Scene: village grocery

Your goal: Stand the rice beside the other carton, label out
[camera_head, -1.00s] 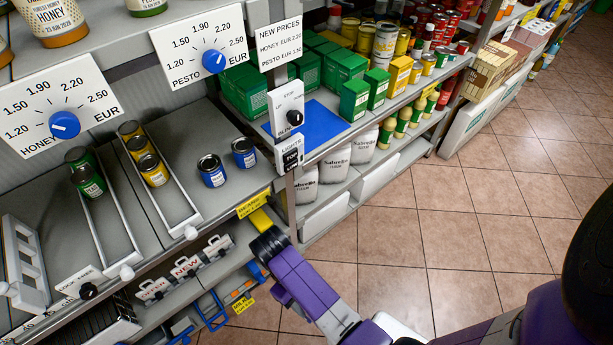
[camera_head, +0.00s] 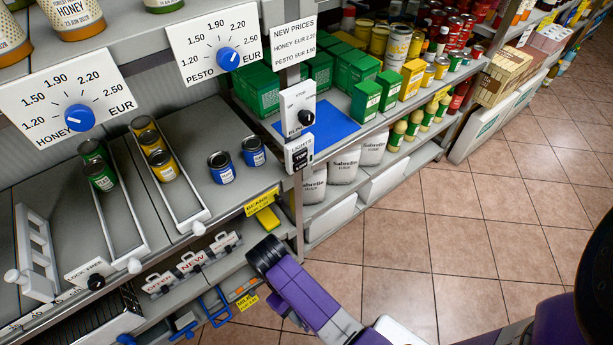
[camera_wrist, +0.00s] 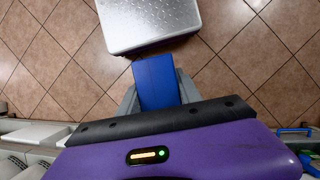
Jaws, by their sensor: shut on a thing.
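In the wrist view a plain blue carton (camera_wrist: 157,78) is between the grey fingers of my gripper (camera_wrist: 158,95), which is shut on it. Its visible face is bare blue; no label shows, so I cannot tell whether it is the rice. Tiled floor lies beyond it. In the head view my purple arm reaches toward the lower shelves, and I cannot make out the held carton there. On the right-hand shelf, green cartons (camera_head: 366,101) and a yellow carton (camera_head: 412,79) stand upright beside a flat blue area (camera_head: 318,126).
Blue cans (camera_head: 221,167) and rails of yellow cans (camera_head: 163,164) and green cans (camera_head: 99,174) fill the left shelf. A switch panel (camera_head: 298,108) and price boards (camera_head: 214,52) stick out at the shelf edge. White flour bags (camera_head: 342,164) sit below. The floor (camera_head: 480,220) at right is clear.

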